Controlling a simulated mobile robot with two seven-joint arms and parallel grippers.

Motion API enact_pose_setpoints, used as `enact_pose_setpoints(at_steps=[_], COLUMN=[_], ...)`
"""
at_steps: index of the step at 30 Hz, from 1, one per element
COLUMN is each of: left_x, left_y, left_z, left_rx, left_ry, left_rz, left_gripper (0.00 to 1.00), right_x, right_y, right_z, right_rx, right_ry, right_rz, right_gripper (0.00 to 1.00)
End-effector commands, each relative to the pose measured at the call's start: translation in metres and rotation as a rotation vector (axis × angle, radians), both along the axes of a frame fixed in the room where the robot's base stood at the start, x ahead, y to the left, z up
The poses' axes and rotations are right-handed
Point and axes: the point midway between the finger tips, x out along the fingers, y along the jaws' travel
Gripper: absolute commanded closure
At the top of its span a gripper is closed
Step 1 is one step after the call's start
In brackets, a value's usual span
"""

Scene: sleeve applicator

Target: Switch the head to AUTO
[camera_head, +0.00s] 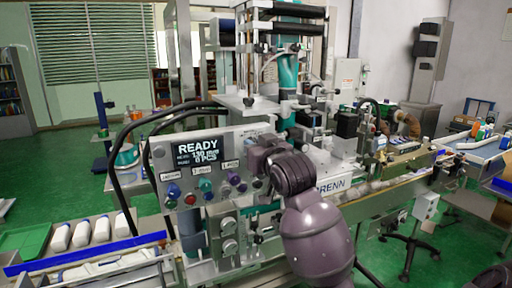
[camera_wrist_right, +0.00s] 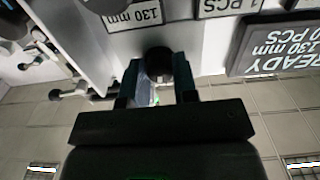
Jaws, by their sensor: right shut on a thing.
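The grey control panel (camera_head: 240,132) stands at the centre left of the head view. Its dark display (camera_head: 198,152) reads READY, 130 mm and 0 PCS, and also shows upside down in the right wrist view (camera_wrist_right: 285,40). My right gripper (camera_head: 256,158) is at the panel's right part, with its arm coming up from below. In the right wrist view its two fingers (camera_wrist_right: 158,82) are shut on a round black knob (camera_wrist_right: 158,62). The knob's markings and setting cannot be read. An AUTO label is not legible in either view. My left gripper is not in view.
Several coloured buttons and knobs (camera_head: 205,186) sit on the panel left of my gripper. A conveyor with white bottles (camera_head: 100,230) is at the lower left. The machine's column and teal cylinder (camera_head: 288,72) rise behind the panel. Another conveyor (camera_head: 385,190) runs right.

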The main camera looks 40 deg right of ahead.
Motion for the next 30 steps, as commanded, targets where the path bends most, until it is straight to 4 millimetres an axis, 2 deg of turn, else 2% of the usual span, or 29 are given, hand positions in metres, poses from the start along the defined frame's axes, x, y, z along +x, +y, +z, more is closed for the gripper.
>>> enact_pose_setpoints(at_steps=[15,30], left_x=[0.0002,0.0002], left_y=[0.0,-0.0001], left_z=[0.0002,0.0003], left_rx=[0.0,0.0], left_ry=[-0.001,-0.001], left_rz=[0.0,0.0], left_gripper=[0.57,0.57], right_x=[0.0002,0.0], right_y=[0.0006,0.0001], right_z=[0.0006,0.0009], right_rx=[0.412,0.584], right_ry=[-0.1,-0.143], right_rz=[0.001,0.0], right_gripper=[0.97,0.97])
